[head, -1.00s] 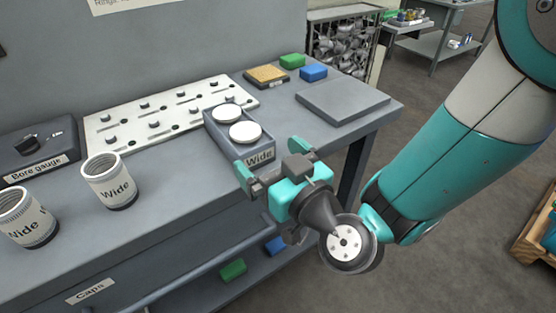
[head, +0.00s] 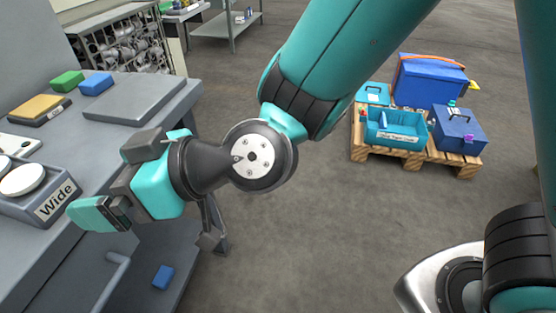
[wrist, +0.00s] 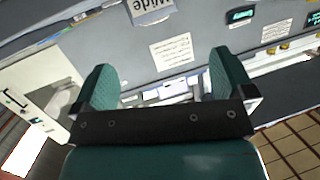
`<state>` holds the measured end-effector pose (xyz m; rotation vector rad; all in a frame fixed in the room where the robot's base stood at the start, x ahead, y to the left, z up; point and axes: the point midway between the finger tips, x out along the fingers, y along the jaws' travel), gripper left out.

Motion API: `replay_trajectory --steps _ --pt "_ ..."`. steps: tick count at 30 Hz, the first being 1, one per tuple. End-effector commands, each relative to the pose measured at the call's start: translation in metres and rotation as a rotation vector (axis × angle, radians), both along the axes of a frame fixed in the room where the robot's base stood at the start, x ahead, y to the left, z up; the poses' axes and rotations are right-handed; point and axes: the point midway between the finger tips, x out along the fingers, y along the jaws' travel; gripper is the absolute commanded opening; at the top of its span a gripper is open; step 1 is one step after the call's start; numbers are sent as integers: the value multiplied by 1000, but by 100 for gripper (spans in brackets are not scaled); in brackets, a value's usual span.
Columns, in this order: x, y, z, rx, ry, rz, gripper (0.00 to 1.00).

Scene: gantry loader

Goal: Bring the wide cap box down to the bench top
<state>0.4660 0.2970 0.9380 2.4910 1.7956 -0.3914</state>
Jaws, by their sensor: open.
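A dark grey box labelled "Wide" (head: 50,205) stands on the bench top (head: 120,150) at the left edge of the head view, cut off by the frame. White round caps (head: 22,180) sit in its top. My gripper (head: 118,180) is open and empty, just right of the box and apart from it, by the bench edge. In the wrist view both teal fingers of my gripper (wrist: 160,75) are spread with nothing between them. An upside-down "Wide" label (wrist: 150,8) shows at the top there; I cannot tell if it is the same box.
A grey plate (head: 135,97), a tan block (head: 40,108), a green block (head: 67,81) and a blue block (head: 96,84) lie on the bench. A pallet (head: 400,160) with blue and teal containers stands at right. Open floor lies between.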

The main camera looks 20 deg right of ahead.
Motion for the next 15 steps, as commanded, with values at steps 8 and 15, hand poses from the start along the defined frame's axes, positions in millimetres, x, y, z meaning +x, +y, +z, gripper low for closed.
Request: replay_trajectory --steps 8,15 --pt "-13 -126 7 -428 364 -32 100" --pt "-50 -226 6 -716 679 -234 100"
